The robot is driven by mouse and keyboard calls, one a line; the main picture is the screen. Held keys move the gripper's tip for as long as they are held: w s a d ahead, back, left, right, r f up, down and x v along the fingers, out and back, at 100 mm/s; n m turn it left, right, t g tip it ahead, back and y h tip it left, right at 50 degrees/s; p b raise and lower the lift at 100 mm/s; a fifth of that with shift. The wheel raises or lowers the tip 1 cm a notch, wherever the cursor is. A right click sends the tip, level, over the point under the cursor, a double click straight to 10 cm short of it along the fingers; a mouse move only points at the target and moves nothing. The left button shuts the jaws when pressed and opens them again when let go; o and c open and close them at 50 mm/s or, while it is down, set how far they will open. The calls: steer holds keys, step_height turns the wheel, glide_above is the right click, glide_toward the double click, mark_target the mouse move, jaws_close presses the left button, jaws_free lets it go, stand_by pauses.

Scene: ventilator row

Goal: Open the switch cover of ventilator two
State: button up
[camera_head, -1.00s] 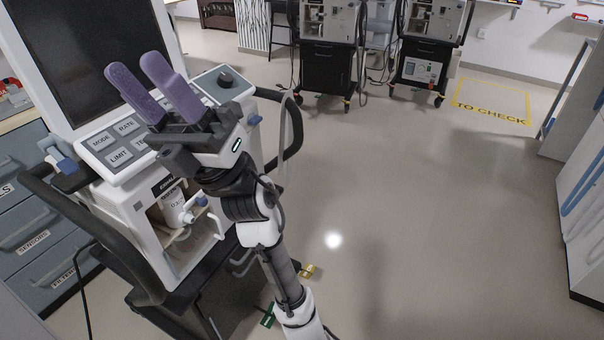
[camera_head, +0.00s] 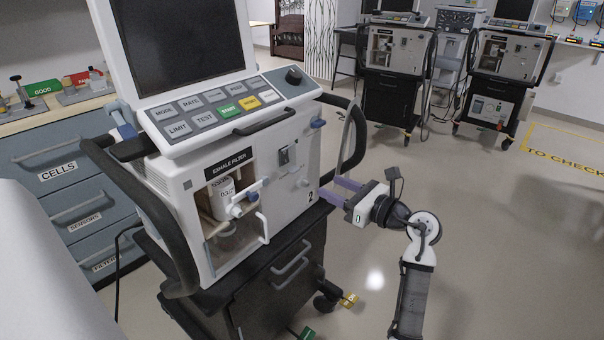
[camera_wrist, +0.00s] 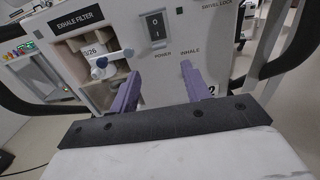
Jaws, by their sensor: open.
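Ventilator two (camera_head: 274,205) stands left of centre in the head view, with a "2" on its front. Its power switch (camera_head: 287,153) sits upright on the front panel, right of the exhale filter bay. In the wrist view the switch (camera_wrist: 156,29) has a dark frame above the word POWER; I cannot make out whether a clear cover lies over it. My gripper (camera_head: 338,191) is open and empty at the right of the ventilator, fingers pointing left toward its front. In the wrist view the purple fingertips (camera_wrist: 160,70) are apart, below the switch.
A black side handle (camera_head: 351,135) curves out just above my gripper. The filter bay holds a white canister (camera_head: 224,192). A drawer cabinet (camera_head: 60,190) stands at left. Two more ventilators stand at the back. The floor (camera_head: 470,230) at right is clear.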

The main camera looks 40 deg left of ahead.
mark_target(297, 170)
steer(key=a, duration=1)
steer(key=shift+a+p, duration=0.2)
steer(key=shift+p, duration=0.2)
steer(key=shift+r, duration=0.1)
steer(key=c, duration=1)
